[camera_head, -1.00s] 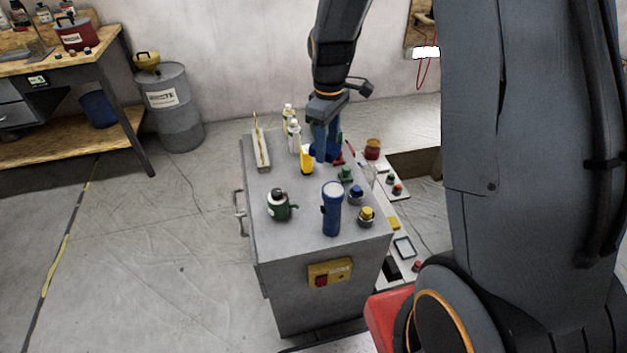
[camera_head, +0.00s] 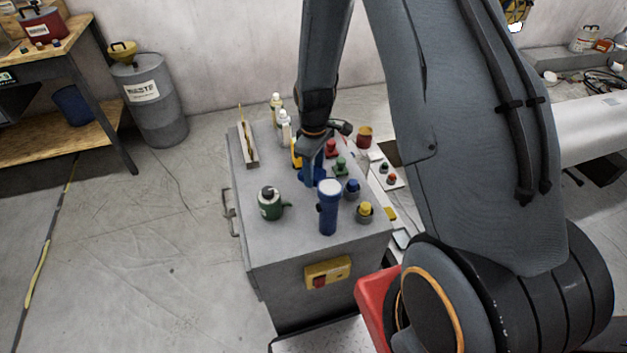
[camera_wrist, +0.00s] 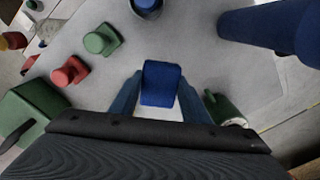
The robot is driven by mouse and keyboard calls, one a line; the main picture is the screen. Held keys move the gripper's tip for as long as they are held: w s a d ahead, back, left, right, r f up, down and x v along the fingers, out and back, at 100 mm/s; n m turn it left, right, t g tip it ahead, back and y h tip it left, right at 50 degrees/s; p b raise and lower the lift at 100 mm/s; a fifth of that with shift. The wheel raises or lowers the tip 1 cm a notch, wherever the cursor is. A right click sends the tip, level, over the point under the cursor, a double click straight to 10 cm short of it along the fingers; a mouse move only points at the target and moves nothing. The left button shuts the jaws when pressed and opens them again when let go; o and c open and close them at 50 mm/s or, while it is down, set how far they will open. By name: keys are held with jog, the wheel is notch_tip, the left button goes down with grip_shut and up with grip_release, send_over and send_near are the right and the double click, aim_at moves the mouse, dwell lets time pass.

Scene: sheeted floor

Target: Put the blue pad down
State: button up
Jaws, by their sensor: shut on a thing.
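My gripper (camera_wrist: 158,98) is shut on the blue pad (camera_wrist: 161,84), which sits between its two fingertips in the wrist view. In the head view my gripper (camera_head: 313,174) is over the middle of the grey cabinet top (camera_head: 290,240), just behind the blue flashlight (camera_head: 328,210). The pad is mostly hidden there by my fingers. I cannot tell whether the pad touches the cabinet top.
A green can (camera_head: 269,203) stands left of the flashlight. Red (camera_head: 331,149), green (camera_head: 340,166), blue (camera_head: 352,188) and yellow (camera_head: 365,211) knob-like pieces line the right side. Bottles (camera_head: 285,128) and a tray (camera_head: 247,146) are behind. The left front top is clear.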

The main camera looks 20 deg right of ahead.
aim_at(314, 189)
jog(key=shift+f+p, duration=0.55)
jog(key=shift+f, duration=1.65)
jog(key=shift+f, duration=0.15)
jog(key=o, duration=1.1)
notch_tip(314, 189, up, 11)
jog(key=b, duration=0.3)
jog(key=shift+f, duration=0.2)
jog(key=shift+r, duration=0.95)
jog(key=s+r+m, duration=0.3)
jog(key=s, duration=0.2)
jog(key=s+r+m, duration=0.3)
jog(key=s, duration=0.3)
jog(key=s+r+m+t, duration=0.1)
jog(key=s+r+m, duration=0.2)
jog(key=s, duration=0.3)
jog(key=shift+a+r, duration=0.15)
jog(key=shift+r, duration=0.3)
